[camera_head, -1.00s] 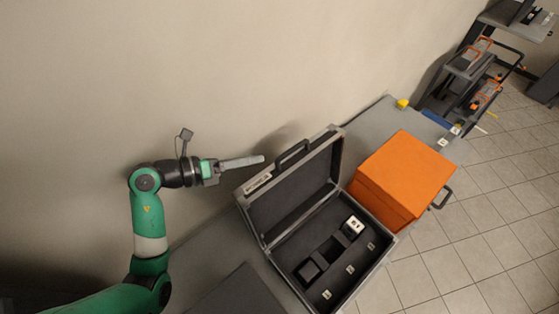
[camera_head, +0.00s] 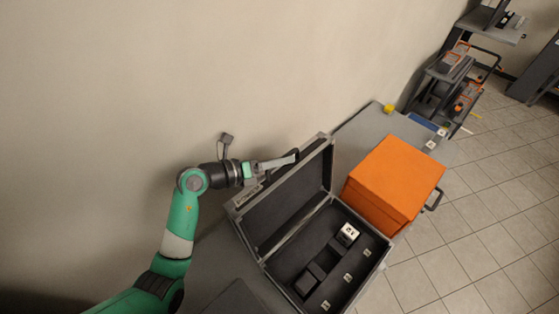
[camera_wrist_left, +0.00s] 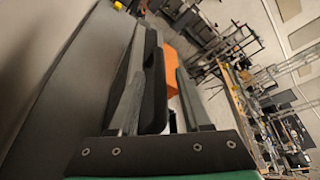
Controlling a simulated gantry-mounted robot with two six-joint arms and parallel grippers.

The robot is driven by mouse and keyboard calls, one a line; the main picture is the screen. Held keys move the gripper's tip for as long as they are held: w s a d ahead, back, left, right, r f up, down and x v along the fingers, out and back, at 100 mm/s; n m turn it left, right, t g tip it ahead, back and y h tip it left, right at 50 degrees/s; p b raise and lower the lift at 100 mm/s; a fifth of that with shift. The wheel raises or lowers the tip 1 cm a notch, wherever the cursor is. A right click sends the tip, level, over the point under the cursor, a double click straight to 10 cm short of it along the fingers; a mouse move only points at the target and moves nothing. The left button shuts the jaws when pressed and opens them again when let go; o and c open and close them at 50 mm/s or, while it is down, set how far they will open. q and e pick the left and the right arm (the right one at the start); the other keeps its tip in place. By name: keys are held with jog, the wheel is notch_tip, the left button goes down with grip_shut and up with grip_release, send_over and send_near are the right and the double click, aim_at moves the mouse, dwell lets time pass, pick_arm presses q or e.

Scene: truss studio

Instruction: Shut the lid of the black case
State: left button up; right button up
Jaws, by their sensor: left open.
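The black case (camera_head: 372,283) stands open on the grey table, its grey-edged lid (camera_head: 290,200) raised on the side near the wall. Its dark interior holds several small pale-marked pieces and a white-topped block (camera_head: 347,234). My left gripper (camera_head: 294,158) is at the lid's outer upper edge and overlaps the lid handle, which is partly hidden. In the left wrist view the open fingers (camera_wrist_left: 154,42) stand on either side of a black part (camera_wrist_left: 153,85), probably the lid handle. I cannot tell whether they touch it. My right gripper is not in view.
An orange box (camera_head: 395,180) stands close to the right of the case. A small yellow object (camera_head: 389,108) lies at the table's far end, near a shelf cart (camera_head: 443,85). The wall (camera_head: 150,80) runs behind the lid and my left arm.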

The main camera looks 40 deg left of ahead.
pick_arm(q)
grip_shut()
jog(key=shift+r, duration=0.1)
dwell(1.2)
